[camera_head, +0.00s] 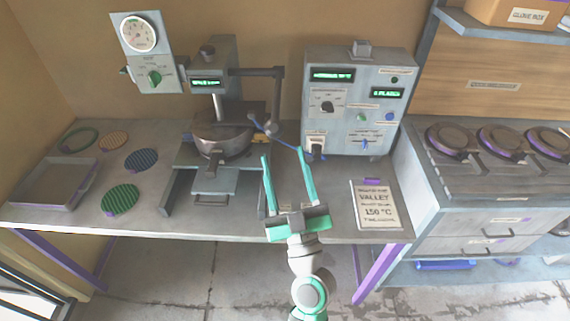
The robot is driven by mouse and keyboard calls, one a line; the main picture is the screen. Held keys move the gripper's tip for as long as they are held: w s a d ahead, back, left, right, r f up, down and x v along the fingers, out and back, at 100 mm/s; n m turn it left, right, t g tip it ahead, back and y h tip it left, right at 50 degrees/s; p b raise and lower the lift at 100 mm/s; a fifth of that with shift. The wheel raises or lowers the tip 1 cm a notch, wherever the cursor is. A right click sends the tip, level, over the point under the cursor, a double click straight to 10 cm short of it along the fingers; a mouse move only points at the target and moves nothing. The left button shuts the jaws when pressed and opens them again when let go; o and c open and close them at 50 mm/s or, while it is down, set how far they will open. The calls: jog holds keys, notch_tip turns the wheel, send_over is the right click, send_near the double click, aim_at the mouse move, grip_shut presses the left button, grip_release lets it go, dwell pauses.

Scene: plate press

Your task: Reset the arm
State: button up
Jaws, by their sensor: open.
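My gripper (284,156) has two long teal fingers, spread open with nothing between them. It reaches over the front of the workbench, in front of the gap between the press (214,84) and the control box (360,105). A dark round pan-like part (223,137) sits under the press head. The thin blue lever bar (284,141) of the press shows just behind the fingertips. I cannot tell whether the fingertips touch it.
A grey tray (52,187) and several round discs, one green (119,199), lie on the bench's left. A clipboard notice (376,205) lies right of my gripper. A cabinet with round plates (453,141) stands at the right. A gauge panel (146,55) is on the wall.

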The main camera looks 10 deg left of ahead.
jog(key=shift+a, duration=0.1)
jog(key=s+d+f+m+g+h, duration=0.1)
jog(key=s+d+f+m+h, duration=0.2)
jog(key=f, duration=0.4)
jog(key=s+d+f+m+g+h, duration=0.1)
jog(key=s+f+m+h, duration=0.25)
jog(key=f, duration=0.45)
jog(key=s+d+f+m+g+h, duration=0.1)
jog(key=s+d+f+m+h, duration=0.15)
jog(key=s+f, duration=0.35)
jog(key=s+d+f+g+h, duration=0.1)
jog(key=s+f, duration=0.3)
jog(key=s, duration=0.6)
jog(key=s+d+f+g, duration=0.2)
jog(key=s+f, duration=0.1)
jog(key=s, duration=0.6)
jog(key=shift+s+f+n+h, duration=0.3)
jog(key=shift+s+f+h, duration=0.05)
jog(key=shift+f+h, duration=0.05)
